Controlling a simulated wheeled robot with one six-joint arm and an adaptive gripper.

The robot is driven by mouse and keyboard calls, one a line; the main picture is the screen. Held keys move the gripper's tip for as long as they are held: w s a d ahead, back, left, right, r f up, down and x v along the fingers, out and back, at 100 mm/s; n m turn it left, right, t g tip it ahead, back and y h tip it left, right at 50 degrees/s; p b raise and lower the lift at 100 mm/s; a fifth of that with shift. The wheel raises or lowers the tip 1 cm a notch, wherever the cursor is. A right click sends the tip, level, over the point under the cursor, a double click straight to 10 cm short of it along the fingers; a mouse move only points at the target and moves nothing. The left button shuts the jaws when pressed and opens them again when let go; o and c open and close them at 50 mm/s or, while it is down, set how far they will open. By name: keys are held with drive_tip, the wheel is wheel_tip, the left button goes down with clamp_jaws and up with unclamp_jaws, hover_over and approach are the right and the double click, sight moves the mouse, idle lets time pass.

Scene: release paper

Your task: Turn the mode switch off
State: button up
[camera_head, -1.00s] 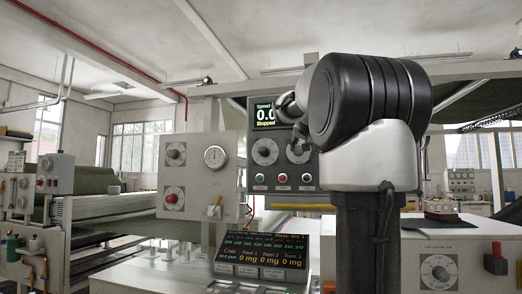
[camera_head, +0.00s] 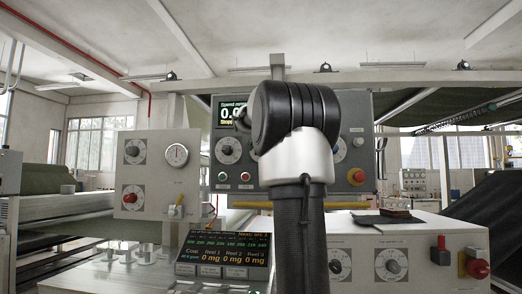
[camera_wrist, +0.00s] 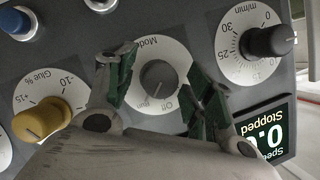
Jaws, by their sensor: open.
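The mode switch is a grey round knob (camera_wrist: 160,82) on a white disc marked "Mode", "Off" and "Run", upside down in the wrist view. Its pointer mark is faint; I cannot tell for sure which label it points to. My gripper (camera_wrist: 162,66) is open, its green-padded fingers on either side of the knob, over the disc. I cannot tell whether they touch the knob. In the head view my arm stands before the control panel (camera_head: 362,112) and hides most of my gripper and the mode knob.
A red stop button (camera_head: 356,176) sits at the panel's lower right. A tilted screen (camera_head: 226,249) stands below.

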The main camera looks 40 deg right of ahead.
drive_tip(key=c, duration=1)
drive_tip(key=n+g, duration=0.1)
drive_tip(key=n, duration=0.2)
drive_tip(key=shift+w+g+h, duration=0.1)
drive_tip(key=shift+g+h, duration=0.2)
drive_tip(key=shift+h, duration=0.1)
drive_tip(key=n+g+h, duration=0.1)
drive_tip(key=n, duration=0.1)
drive_tip(key=shift+n+g, duration=0.3)
drive_tip(key=shift+n, duration=0.1)
drive_tip(key=shift+h, duration=0.3)
